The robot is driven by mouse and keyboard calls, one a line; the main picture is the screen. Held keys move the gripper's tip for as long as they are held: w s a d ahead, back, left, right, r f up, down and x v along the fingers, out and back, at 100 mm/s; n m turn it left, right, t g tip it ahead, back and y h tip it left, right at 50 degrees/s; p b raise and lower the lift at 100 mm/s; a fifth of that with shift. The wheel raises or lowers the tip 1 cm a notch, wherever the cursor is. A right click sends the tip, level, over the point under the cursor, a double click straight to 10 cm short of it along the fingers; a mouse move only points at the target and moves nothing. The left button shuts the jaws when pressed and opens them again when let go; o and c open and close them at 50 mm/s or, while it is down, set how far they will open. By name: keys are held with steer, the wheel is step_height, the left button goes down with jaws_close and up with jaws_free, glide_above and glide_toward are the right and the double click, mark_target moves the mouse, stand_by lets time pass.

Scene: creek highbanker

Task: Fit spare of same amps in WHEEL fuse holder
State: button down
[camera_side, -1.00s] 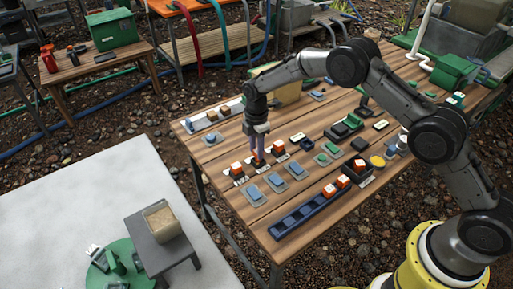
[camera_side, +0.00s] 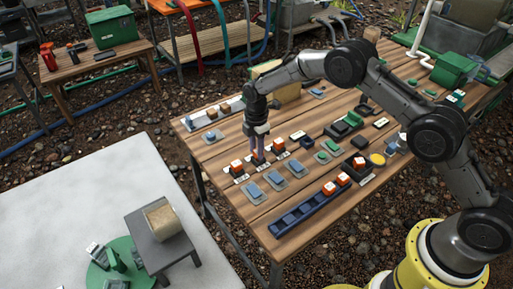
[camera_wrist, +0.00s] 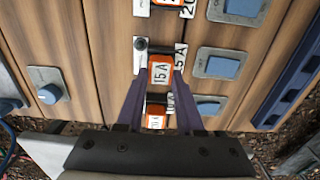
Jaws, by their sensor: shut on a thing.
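An orange fuse with a white 15 A label (camera_wrist: 160,72) sits between the fingers of my gripper (camera_wrist: 159,85), at the middle holder of a row. The holder's white plate (camera_wrist: 140,60) reads 15 A at its side. My gripper is shut on this fuse; whether it is fully seated I cannot tell. In the side view my gripper (camera_side: 258,157) points straight down at the middle holder. Another orange fuse (camera_wrist: 156,121) stands in the holder nearer the wrist. An orange fuse (camera_side: 278,146) is in the holder on the far side. No WHEEL name is legible.
Blue switches (camera_side: 276,182) on grey plates line the front side of the holders. A dark blue tray (camera_side: 290,220) runs along the table edge, with orange-white fuses (camera_side: 329,188) at its far end. A dark block holds another fuse (camera_side: 359,163). Neighbouring fuses stand close.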

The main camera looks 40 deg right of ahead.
steer(key=shift+c, duration=2.3)
jaws_free()
steer(key=shift+r, duration=3.8)
